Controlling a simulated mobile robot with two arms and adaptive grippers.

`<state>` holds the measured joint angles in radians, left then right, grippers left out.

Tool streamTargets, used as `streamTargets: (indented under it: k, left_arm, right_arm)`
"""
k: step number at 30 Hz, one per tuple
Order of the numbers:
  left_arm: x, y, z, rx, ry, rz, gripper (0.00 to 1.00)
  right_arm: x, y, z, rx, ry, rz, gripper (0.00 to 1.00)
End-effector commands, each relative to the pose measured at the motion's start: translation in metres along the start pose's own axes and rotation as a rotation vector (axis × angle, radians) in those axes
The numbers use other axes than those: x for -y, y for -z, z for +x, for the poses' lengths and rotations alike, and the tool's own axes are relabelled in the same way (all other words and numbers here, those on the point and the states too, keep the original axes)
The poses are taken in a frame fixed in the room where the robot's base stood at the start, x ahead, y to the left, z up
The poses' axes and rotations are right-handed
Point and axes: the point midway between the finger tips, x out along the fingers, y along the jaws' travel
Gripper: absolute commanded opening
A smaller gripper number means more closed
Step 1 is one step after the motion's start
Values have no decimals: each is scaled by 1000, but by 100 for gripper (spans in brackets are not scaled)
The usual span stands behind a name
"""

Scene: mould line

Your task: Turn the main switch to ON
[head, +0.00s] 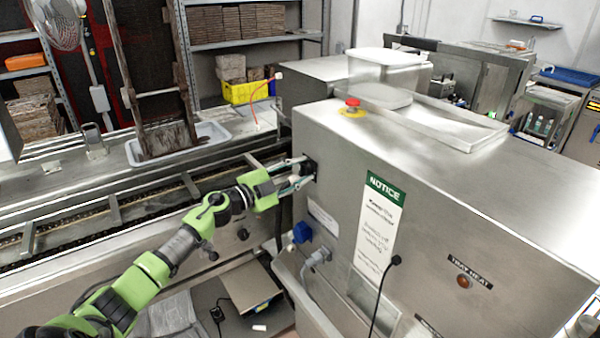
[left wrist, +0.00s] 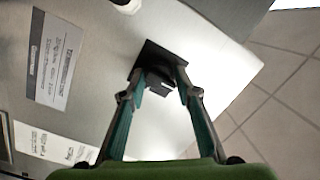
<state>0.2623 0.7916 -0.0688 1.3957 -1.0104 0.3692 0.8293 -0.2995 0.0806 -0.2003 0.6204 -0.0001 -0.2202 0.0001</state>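The main switch (head: 310,167) is a small black knob on a black square plate, on the end face of the steel machine cabinet (head: 440,230). In the left wrist view the switch (left wrist: 160,78) sits between my fingertips, its knob standing out toward the camera. My left gripper (head: 304,172) is open, with one finger on each side of the knob; in the left wrist view my gripper (left wrist: 161,82) shows narrow gaps beside the knob. The fingertips reach close to the plate; whether they touch it is unclear. No ON or OFF marking is readable. My right gripper is out of view.
A red emergency button (head: 353,104) and a clear plastic box (head: 387,68) are on the cabinet top. A blue plug (head: 301,233) and a grey plug (head: 318,257) with cables are below the switch. The conveyor (head: 110,212) runs along the left.

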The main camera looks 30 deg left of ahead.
Motion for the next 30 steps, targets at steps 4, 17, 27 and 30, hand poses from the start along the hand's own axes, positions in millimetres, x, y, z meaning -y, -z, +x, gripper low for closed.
streamTargets:
  k: [4,17,27,30]
  left_arm:
    - [-6,-1,0,0,-8,-1,8]
    - [-13,-4,0,-11,0,157,8]
    - [-18,-7,0,-31,25,464,8]
    - [-18,-8,0,-38,33,560,8]
  right_arm:
    - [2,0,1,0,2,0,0]
    - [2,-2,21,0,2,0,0]
    - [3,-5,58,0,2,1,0]
    - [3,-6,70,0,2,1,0]
